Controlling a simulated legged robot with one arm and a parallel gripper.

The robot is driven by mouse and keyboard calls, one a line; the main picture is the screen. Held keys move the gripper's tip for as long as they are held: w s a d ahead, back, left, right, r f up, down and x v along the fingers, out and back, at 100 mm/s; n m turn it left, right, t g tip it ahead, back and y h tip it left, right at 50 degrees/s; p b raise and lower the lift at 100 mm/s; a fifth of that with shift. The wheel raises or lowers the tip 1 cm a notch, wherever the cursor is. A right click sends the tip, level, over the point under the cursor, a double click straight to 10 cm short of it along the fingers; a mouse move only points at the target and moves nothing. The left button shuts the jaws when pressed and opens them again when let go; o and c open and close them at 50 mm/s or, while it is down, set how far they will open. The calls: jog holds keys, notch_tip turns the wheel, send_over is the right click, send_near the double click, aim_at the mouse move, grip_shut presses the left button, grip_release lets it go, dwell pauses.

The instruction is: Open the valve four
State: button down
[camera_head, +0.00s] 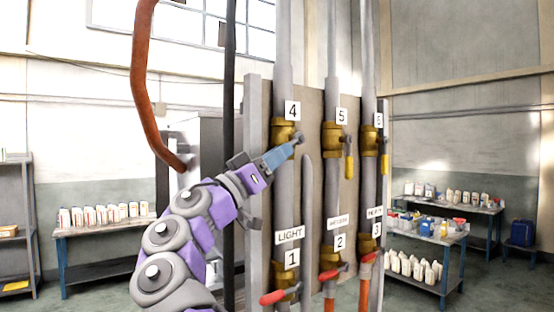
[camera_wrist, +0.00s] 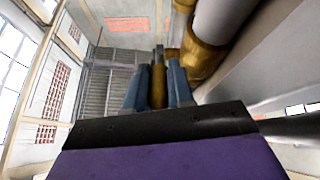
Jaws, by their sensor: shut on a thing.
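Valve four (camera_head: 279,133) is a brass valve on the left pipe of the panel, just below the label 4 (camera_head: 292,111). My gripper (camera_head: 287,151) reaches it from the lower left, with its blue fingers at the valve's front. In the wrist view, the two blue fingers of my gripper (camera_wrist: 158,75) are shut on the yellow-brown handle of valve four (camera_wrist: 158,92). The brass valve body (camera_wrist: 204,61) is just right of the fingers there. In the head view the fingers hide most of the handle, and only a grey end shows past them.
Valve five (camera_head: 332,136) and valve six (camera_head: 369,139) stand to the right, their handles hanging down. Valve one (camera_head: 284,283), with a red handle, is below. A brown hose (camera_head: 142,60) hangs at left. Bottle-laden tables (camera_head: 100,228) stand behind on both sides.

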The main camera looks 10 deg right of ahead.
jog(key=shift+w+f, duration=0.1)
jog(key=shift+f, duration=0.1)
jog(key=c, duration=1.3)
grip_release()
jog(key=shift+o, duration=1.3)
jog(key=shift+w+a, duration=0.15)
jog(key=shift+o, duration=0.2)
jog(key=shift+s+a+r, duration=0.1)
jog(key=shift+s+r, duration=0.05)
jog(key=shift+s, duration=0.1)
jog(key=b+v, duration=0.1)
jog(key=v, duration=1.6)
jog(key=shift+a+f, duration=0.2)
jog(key=shift+f, duration=0.1)
